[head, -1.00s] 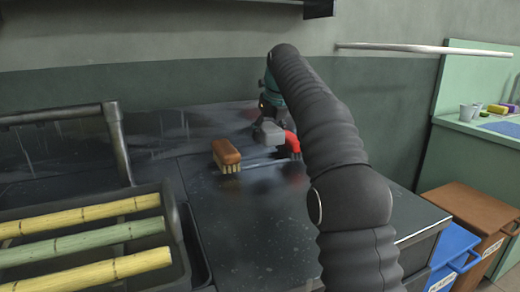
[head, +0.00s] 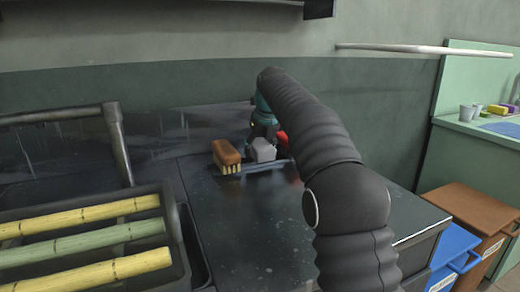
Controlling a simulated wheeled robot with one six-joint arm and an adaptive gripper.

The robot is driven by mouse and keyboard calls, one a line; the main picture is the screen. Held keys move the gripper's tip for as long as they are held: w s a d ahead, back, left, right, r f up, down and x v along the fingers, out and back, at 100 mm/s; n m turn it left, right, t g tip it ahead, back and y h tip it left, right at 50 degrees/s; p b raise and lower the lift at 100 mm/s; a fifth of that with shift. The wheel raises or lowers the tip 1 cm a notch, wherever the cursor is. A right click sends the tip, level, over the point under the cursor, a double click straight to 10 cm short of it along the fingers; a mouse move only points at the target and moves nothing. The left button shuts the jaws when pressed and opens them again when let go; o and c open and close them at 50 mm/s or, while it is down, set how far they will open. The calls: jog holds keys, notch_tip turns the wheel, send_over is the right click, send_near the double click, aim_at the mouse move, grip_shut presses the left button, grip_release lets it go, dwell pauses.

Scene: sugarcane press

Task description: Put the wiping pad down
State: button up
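The wiping pad appears to be the light grey block (head: 263,151) right of the brush in the head view. It is at or just above the dark worktop; I cannot tell whether it touches. My gripper (head: 264,138) is right above the block and seems shut on it. The fingertips are small and largely hidden behind the block and my arm. A brown brush (head: 227,153) with pale bristles stands bristles-down just left of the block.
A thin grey strip (head: 255,168) lies beneath the block, and a red part (head: 282,138) shows behind my arm. A black tray (head: 178,248) with sugarcane stalks is at left. The worktop (head: 245,225) in front is clear. Blue (head: 452,250) and brown (head: 478,215) bins stand right.

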jog(key=shift+f, duration=0.55)
jog(key=o, duration=1.5)
jog(key=shift+o, duration=0.2)
jog(key=shift+r, duration=0.1)
jog(key=shift+r, duration=0.25)
jog(key=v, duration=1.4)
jog(key=shift+s+d+f, duration=0.2)
jog(key=shift+d, duration=0.1)
